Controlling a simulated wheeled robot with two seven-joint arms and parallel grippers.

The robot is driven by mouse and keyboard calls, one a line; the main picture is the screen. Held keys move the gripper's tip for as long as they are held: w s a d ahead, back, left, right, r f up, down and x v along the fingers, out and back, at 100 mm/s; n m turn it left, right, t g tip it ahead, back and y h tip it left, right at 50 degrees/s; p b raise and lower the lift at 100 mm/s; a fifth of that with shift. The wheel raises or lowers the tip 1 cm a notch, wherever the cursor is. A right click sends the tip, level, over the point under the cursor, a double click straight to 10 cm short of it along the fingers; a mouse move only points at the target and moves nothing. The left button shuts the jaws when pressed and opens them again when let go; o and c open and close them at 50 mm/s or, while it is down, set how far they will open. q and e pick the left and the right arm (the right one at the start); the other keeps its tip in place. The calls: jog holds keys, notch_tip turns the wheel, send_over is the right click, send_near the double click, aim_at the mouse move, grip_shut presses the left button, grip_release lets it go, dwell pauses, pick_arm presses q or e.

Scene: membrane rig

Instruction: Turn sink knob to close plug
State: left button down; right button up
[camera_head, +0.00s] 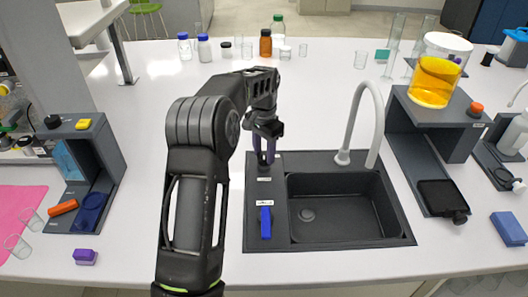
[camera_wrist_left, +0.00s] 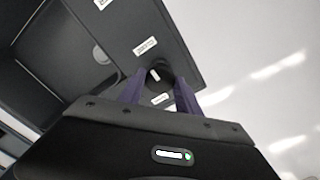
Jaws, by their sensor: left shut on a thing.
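The dark sink (camera_head: 340,205) sits in the white bench, with a drain (camera_head: 307,215) in its basin floor and a grey curved tap (camera_head: 375,120) behind it. My left gripper (camera_head: 264,160) points down at the back left of the sink's side panel. Its purple fingers are shut on the black sink knob (camera_wrist_left: 158,74), one finger on each side, in the left wrist view (camera_wrist_left: 160,92). The knob has a pale mark on its top. In the head view the fingers mostly hide the knob. A blue handle (camera_head: 266,222) lies on the panel nearer the front. My right gripper is not in view.
A grey stand (camera_head: 432,112) with a jar of orange liquid (camera_head: 435,80) is right of the sink. A grey rack (camera_head: 95,165) is at the left. Bottles (camera_head: 266,43) and glassware line the back. The bench's middle left is clear.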

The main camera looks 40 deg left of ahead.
aim_at(264, 155)
pick_arm(q)
jog(key=c, duration=0.9)
grip_release()
jog(key=shift+o, duration=0.2)
notch_tip(264, 155, up, 8)
jog(key=shift+f+b, duration=0.1)
jog(key=shift+b, duration=0.25)
